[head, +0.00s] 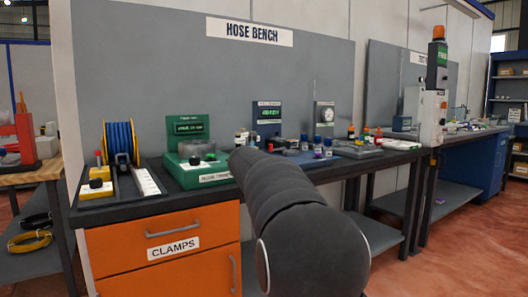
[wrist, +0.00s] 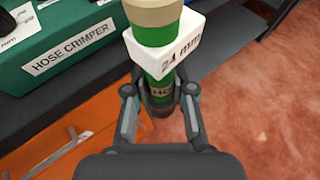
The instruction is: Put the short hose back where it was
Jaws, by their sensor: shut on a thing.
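In the wrist view my gripper (wrist: 160,97) is shut on a short green cylinder (wrist: 153,60) with a tan upper end. A white tag (wrist: 165,47) reading "mm", its number partly unclear, sits around it above the fingers. I cannot tell for certain that this piece is the short hose. It is held over the bench's front edge, near the green hose crimper (wrist: 70,45). In the head view my arm hides the gripper and the piece. The crimper (head: 195,160) stands on the hose bench (head: 330,172).
A blue hose reel (head: 119,140) stands at the bench's left, above the orange clamps drawer (head: 160,235). Several small bottles and parts (head: 318,146) crowd the bench's middle and right. A control box with an orange beacon (head: 433,105) stands farther right. Open red floor lies in front.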

